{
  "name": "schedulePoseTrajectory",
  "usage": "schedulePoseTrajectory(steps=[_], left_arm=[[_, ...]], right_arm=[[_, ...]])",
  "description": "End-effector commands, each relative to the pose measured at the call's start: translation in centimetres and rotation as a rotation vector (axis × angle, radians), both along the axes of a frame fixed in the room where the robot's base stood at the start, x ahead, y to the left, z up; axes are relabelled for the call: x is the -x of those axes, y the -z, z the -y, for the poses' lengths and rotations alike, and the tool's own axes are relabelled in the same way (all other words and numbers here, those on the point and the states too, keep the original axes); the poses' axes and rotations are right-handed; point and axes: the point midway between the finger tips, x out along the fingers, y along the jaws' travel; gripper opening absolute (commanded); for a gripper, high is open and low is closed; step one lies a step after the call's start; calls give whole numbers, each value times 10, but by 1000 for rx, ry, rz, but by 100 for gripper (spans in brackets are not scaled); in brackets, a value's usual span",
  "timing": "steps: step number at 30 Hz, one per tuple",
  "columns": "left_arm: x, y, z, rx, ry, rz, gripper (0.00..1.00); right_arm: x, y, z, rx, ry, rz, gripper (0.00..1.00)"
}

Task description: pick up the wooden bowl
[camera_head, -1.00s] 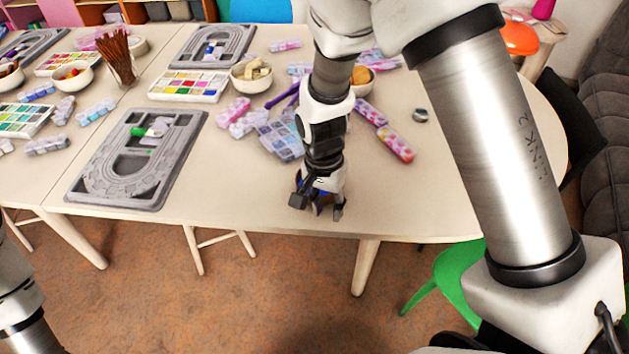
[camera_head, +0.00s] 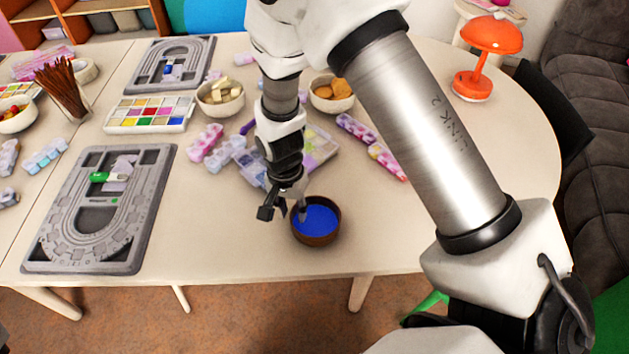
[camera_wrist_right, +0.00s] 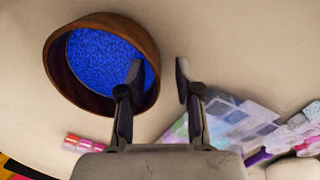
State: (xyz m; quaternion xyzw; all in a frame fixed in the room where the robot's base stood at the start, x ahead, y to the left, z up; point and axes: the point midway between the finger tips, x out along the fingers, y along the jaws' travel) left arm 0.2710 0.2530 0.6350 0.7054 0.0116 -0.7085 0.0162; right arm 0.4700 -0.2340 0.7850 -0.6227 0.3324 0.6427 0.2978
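The wooden bowl (camera_head: 318,242) is brown and filled with blue beads. It stands upright near the front edge of the table in the head view. My right gripper (camera_head: 284,213) is open at the bowl's left side. In the right wrist view, one finger of the right gripper (camera_wrist_right: 159,70) overlaps the blue beads inside the rim of the bowl (camera_wrist_right: 144,40). The other finger is outside over bare table, so the near wall lies between them. Whether a finger touches the bowl I cannot tell. My left gripper is not in view.
A grey bead board (camera_head: 60,233) lies to the left. Several bead boxes (camera_head: 205,140) lie behind my right gripper. White bowls (camera_head: 220,108) stand further back, and an orange lamp (camera_head: 473,84) is at the back right. The table right of the wooden bowl is clear.

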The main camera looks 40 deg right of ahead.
Motion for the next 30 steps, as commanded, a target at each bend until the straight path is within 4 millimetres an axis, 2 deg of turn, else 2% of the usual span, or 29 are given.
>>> schedulePoseTrajectory(steps=[4,5,7,8,22,30], left_arm=[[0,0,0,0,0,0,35],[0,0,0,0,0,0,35],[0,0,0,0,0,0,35],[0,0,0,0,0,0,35],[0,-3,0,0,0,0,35],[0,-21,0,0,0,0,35]], right_arm=[[0,-1,0,0,0,1,34],[0,-1,0,-1,0,1,27],[0,-1,0,-1,0,1,2],[0,-1,0,-1,0,1,0],[0,-3,0,0,0,1,0],[-1,-20,-1,0,-4,1,0]])
